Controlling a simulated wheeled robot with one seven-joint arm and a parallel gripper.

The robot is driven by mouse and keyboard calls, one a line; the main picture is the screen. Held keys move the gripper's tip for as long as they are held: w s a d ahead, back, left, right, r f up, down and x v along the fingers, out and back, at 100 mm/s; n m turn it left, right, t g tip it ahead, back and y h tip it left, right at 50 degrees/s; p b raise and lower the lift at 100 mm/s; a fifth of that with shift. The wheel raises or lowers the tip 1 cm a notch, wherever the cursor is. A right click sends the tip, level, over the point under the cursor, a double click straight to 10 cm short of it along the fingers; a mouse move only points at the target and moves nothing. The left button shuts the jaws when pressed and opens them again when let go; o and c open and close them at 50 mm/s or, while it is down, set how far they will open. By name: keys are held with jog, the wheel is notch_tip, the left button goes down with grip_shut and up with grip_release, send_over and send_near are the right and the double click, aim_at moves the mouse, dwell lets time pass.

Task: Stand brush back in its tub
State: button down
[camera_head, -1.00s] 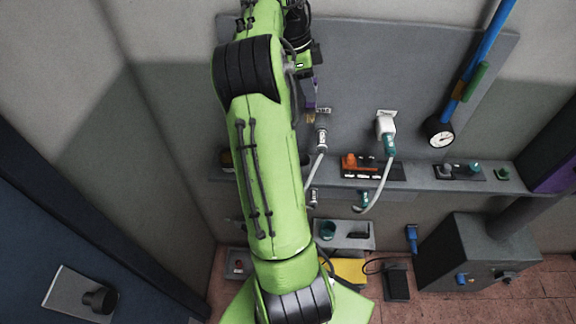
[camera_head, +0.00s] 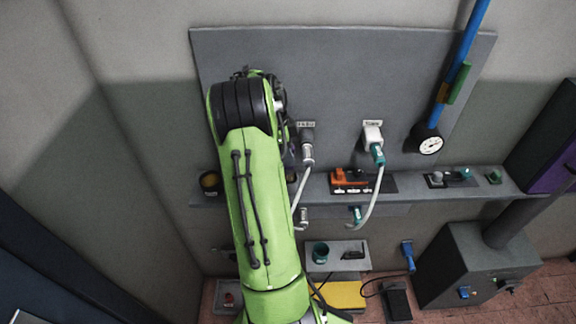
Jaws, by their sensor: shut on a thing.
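My gripper is hidden behind my green arm, so its jaws and anything in them do not show. I cannot make out the brush for certain. Two round open vessels could be the tub: a dark pot (camera_head: 210,183) with a yellowish inside at the left end of the ledge, and a teal cup (camera_head: 320,252) on the small lower shelf. I cannot tell which is the tub. A dark, low object (camera_head: 353,254) lies beside the teal cup.
The grey ledge (camera_head: 410,187) carries an orange block (camera_head: 350,178) and several knobs. Hoses hang from the wall fittings (camera_head: 372,136). A gauge (camera_head: 430,144) sits on a blue pipe. A grey machine box (camera_head: 470,265) stands at lower right, with a blue-handled item (camera_head: 408,254) beside it.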

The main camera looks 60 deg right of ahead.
aim_at(289, 171)
notch_tip(289, 171, down, 4)
jog(key=shift+f, duration=0.1)
jog(key=c, duration=0.8)
grip_release()
